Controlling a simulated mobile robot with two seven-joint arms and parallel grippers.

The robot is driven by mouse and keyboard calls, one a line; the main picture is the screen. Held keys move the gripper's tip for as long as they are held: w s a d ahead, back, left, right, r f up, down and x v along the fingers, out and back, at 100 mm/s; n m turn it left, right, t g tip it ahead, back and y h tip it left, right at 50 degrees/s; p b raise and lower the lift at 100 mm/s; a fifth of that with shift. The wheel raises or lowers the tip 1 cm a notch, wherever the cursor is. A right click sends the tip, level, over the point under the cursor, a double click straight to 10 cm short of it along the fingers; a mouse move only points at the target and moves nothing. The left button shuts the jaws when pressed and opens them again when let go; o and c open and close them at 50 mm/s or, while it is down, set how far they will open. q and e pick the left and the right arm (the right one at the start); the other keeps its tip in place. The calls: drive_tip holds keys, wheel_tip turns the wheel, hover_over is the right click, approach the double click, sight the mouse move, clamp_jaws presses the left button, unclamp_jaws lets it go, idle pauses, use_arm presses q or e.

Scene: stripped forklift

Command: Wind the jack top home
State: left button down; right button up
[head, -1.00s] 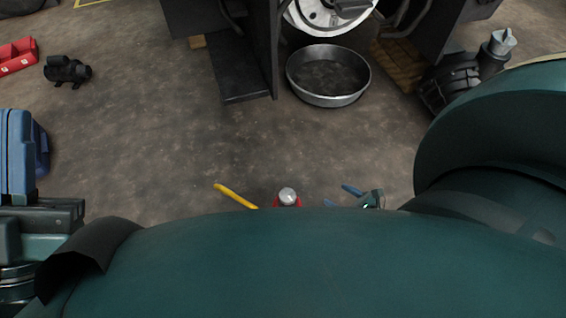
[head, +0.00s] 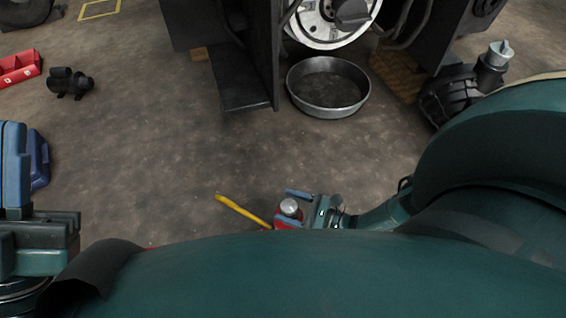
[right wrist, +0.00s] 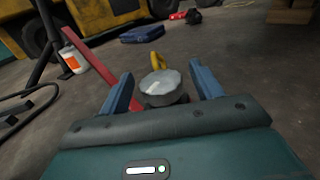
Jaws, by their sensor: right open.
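The jack's round silver top (head: 290,207) sits on a red body at the bottom middle of the head view, with a yellow handle (head: 240,210) running to its left. My right gripper (head: 292,206) is open around the jack top, coming in from the right. In the right wrist view the silver top (right wrist: 160,84) shows between the two blue fingers (right wrist: 160,72), with a visible gap on each side. The jack's lower part is hidden by my own body and gripper. My left gripper (head: 14,165) shows only partly at the left edge, away from the jack; its opening is unclear.
A round metal pan (head: 328,88) lies on the floor under the forklift (head: 245,60). A black motor-like part (head: 70,82) and a red bin (head: 18,67) lie at the left. A dark cylindrical part (head: 450,98) lies at the right.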

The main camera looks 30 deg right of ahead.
drive_tip(key=shift+x, duration=1.05)
drive_tip(key=c, duration=1)
drive_tip(key=m+t+h, duration=0.1)
drive_tip(key=m+h, duration=0.1)
drive_tip(key=shift+d+t+h, duration=0.1)
drive_tip(key=shift+t+h, duration=0.3)
drive_tip(key=shift+w+d+m+t+h, duration=0.1)
drive_tip(key=shift+m+t+h, duration=0.25)
drive_tip(key=shift+m+h, duration=0.5)
drive_tip(key=shift+w+d+m+t+h, duration=0.15)
drive_tip(key=shift+m+t+h, duration=0.3)
drive_tip(key=shift+h, duration=0.6)
drive_tip(key=o, duration=1)
drive_tip(key=shift+s, duration=0.1)
